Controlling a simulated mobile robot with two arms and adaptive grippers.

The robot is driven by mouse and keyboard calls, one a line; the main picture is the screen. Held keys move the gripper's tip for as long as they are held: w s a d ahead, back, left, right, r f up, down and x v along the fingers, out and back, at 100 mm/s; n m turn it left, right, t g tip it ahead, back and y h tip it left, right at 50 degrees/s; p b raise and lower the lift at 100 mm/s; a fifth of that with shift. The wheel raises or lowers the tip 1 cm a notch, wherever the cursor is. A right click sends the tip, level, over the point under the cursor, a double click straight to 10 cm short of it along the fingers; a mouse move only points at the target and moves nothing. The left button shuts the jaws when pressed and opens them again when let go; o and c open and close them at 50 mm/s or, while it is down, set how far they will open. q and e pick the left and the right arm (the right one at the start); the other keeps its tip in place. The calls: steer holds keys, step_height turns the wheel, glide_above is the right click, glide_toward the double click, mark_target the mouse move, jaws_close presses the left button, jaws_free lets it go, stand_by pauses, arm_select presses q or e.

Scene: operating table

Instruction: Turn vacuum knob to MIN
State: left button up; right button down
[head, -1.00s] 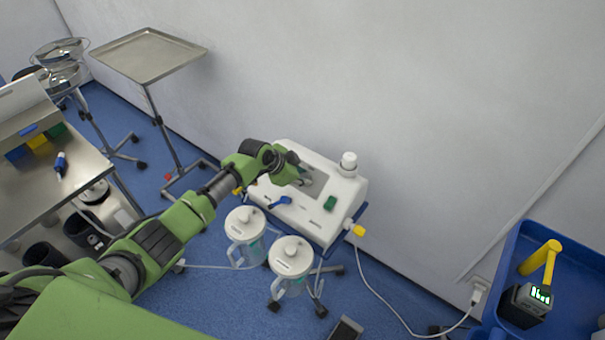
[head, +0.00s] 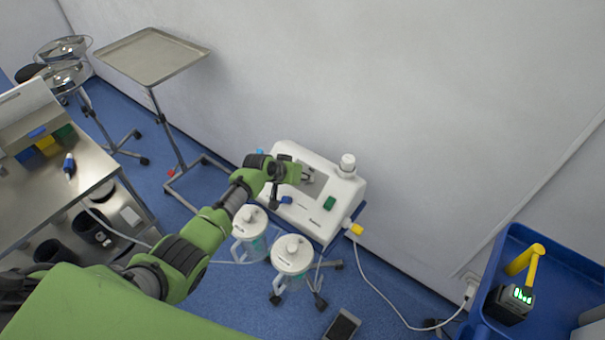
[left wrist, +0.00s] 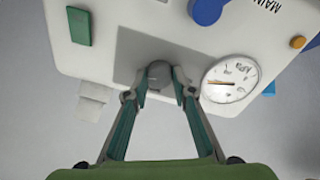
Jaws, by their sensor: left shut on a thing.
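The white suction machine (head: 320,206) stands by the wall in the head view, and its panel fills the top of the left wrist view (left wrist: 110,60). The vacuum knob (left wrist: 159,74) is a grey round knob on that panel. My left gripper (left wrist: 161,88) has its two fingers on either side of the knob, shut on it, and the fingertips hide its sides. In the head view my left gripper (head: 308,175) reaches the panel from the left. A round gauge (left wrist: 230,80) with an orange needle is right of the knob. My right gripper is not in view.
Two lidded canisters (head: 291,254) stand in front of the machine. A steel tray stand (head: 150,58) is at the back left, and a blue cart (head: 560,285) at the right.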

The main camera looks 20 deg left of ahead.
arm_select(q)
steer(key=n+p, duration=0.2)
steer(key=n, duration=0.2)
steer(key=shift+s, duration=0.1)
steer(key=n+p, duration=0.2)
steer(key=n, duration=0.2)
steer(key=shift+d+n+y, duration=0.1)
steer(key=shift+n+y, duration=0.2)
steer(key=shift+y, duration=0.1)
steer(key=n+p, duration=0.1)
steer(key=n, duration=0.2)
steer(key=shift+n+p, duration=0.3)
steer(key=shift+f+n+y+p, duration=0.1)
steer(key=shift+n+y+p, duration=0.35)
steer(key=shift+n, duration=1.55)
steer(key=o, duration=1.1)
steer(key=shift+s, duration=0.15)
